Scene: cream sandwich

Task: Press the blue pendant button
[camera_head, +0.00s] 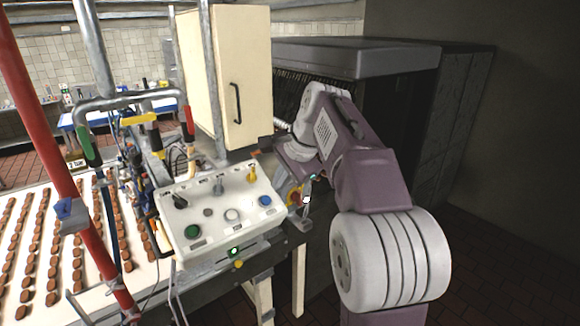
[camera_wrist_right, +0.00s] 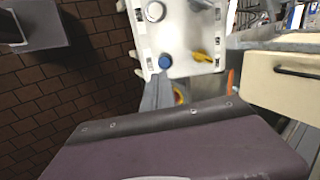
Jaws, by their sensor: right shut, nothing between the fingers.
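The blue button (camera_head: 265,200) is a round knob at the right end of the white control box (camera_head: 223,241). In the right wrist view the blue button (camera_wrist_right: 165,62) shows just beyond the fingertips of my right gripper (camera_wrist_right: 159,77). That gripper is shut and empty, its grey fingers pointing toward the button. I cannot tell whether the tips touch it, but the button's face is visible. In the head view my right arm reaches in from the right, and its fingers are mostly hidden near the box's right edge. My left gripper is not in view.
The box also carries a green button (camera_head: 193,231), a yellow switch (camera_head: 252,173) and a black knob (camera_head: 180,201). A cream cabinet (camera_head: 222,80) stands behind it. A red pole (camera_head: 62,170) and a conveyor with rows of brown pieces are at left. Dark floor lies free at right.

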